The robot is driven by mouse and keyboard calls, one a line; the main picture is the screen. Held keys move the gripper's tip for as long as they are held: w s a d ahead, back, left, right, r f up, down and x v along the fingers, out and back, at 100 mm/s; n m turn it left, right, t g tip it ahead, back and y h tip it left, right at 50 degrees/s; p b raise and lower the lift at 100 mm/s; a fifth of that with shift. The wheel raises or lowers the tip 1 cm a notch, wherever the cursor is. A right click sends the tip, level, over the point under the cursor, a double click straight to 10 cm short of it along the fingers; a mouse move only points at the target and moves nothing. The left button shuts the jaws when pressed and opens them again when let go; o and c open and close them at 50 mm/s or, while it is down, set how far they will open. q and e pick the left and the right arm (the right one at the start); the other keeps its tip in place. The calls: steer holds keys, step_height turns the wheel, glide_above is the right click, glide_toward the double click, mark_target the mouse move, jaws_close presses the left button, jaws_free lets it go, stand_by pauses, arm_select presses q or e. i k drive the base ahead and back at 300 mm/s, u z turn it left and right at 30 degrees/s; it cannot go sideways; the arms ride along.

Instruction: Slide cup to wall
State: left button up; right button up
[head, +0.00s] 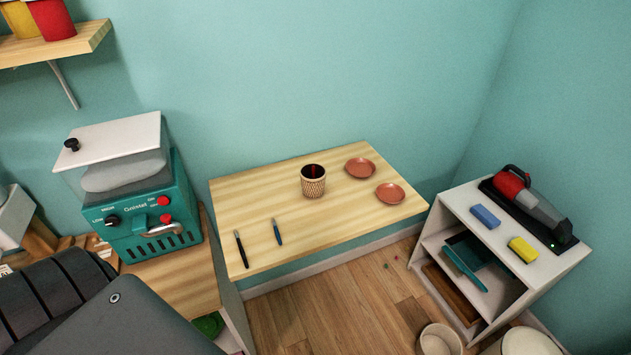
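A woven-looking tan cup (313,185) with a dark inside stands upright on a light wooden table (300,235). Something dark red shows inside it. The cup stands near the middle of the table's depth, apart from the teal wall (290,80) behind it. Neither of my grippers shows in the head view.
Two copper-coloured saucers (360,168) (390,194) lie right of the cup. Two pen-like tools (241,249) (277,232) lie at the table's left. A teal machine (150,215) stands left; a white shelf (450,200) stands right. The tabletop between cup and wall is clear.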

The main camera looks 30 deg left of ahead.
mark_target(312, 188)
steer(key=u, duration=1.55)
steer(key=k, duration=0.75)
steer(key=z, duration=0.85)
steer(key=i, duration=0.5)
steer(key=u, duration=0.05)
